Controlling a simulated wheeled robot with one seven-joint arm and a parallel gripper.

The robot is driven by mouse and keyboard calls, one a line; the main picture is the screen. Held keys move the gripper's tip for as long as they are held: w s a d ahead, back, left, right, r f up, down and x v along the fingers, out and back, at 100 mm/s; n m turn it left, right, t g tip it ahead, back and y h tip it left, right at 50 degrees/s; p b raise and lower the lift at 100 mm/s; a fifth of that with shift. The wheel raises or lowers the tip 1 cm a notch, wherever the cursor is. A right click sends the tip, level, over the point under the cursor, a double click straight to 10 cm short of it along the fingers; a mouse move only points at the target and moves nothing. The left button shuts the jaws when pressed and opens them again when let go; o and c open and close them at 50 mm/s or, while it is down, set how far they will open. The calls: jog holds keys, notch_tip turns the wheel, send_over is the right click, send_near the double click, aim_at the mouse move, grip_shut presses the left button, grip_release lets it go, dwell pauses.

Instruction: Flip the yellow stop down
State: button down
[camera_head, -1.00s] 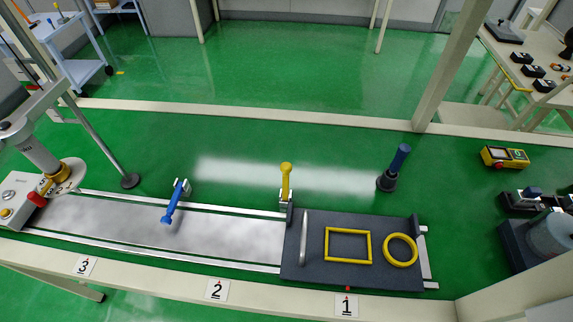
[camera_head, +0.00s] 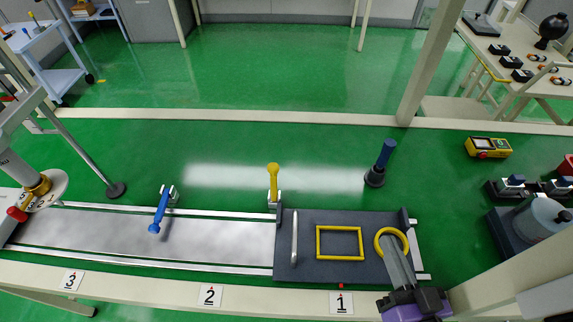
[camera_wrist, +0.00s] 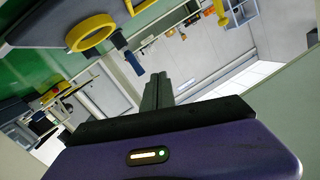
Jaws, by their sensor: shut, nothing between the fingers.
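The yellow stop (camera_head: 273,178) stands upright on a bracket at the far rail, at the left edge of the dark sliding plate (camera_head: 340,275). A blue stop (camera_head: 160,210) farther left lies tilted across the track toward the near side. My gripper (camera_head: 389,243) is at the lower right in the head view, well to the right of the yellow stop. Its fingers are closed together and empty; they also show in the wrist view (camera_wrist: 157,78). The fingers overlap the yellow ring (camera_head: 380,236) in the head view, but the ring (camera_wrist: 91,32) appears apart from them in the wrist view.
The plate carries a grey bar handle (camera_head: 294,238) and a yellow square frame (camera_head: 318,243). A dark blue post (camera_head: 381,163) stands behind the plate's right end. Number cards 3, 2 and 1 (camera_head: 341,303) line the near beam.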

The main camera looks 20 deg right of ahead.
aim_at(274, 184)
jog(key=w+a+m+y, duration=0.2)
jog(key=w+m+y, duration=0.45)
jog(key=w, duration=1.25)
jog(key=a+y, duration=0.2)
jog(key=a, duration=0.1)
jog(key=a+y, duration=0.1)
jog(key=shift+s+a+m+g+y, duration=0.25)
jog(key=shift+s+m+g+y, duration=0.05)
jog(key=shift+s+m+y, duration=0.1)
jog(key=w+a+p, duration=0.3)
jog(key=w+a, duration=0.3)
jog(key=a, duration=0.1)
jog(key=shift+a, duration=0.15)
jog(key=shift+s+f+b, duration=0.1)
jog(key=shift+b, duration=0.4)
